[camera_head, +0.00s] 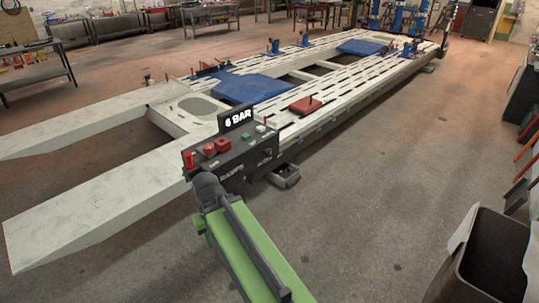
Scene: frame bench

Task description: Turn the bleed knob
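A dark control box (243,164) stands at the near side of the white frame bench. A sign (237,118) reading "6 BAR" stands up behind it. Its top carries a red upright handle (189,161) at the left, red controls (215,147) beside it, and small green and white buttons (255,133) to the right. A dark knob (265,155) shows on the front face. Labels are too small to read, so I cannot tell which is the bleed knob. My green arm reaches up to the box's left front; its dark joint covers part of that corner. My gripper's fingers do not show.
The white frame bench (88,205) with ramps extends left and back, carrying blue plates (247,88) and a red block (305,105). A grey bin (490,258) stands at the lower right. The floor right of the box is mostly clear.

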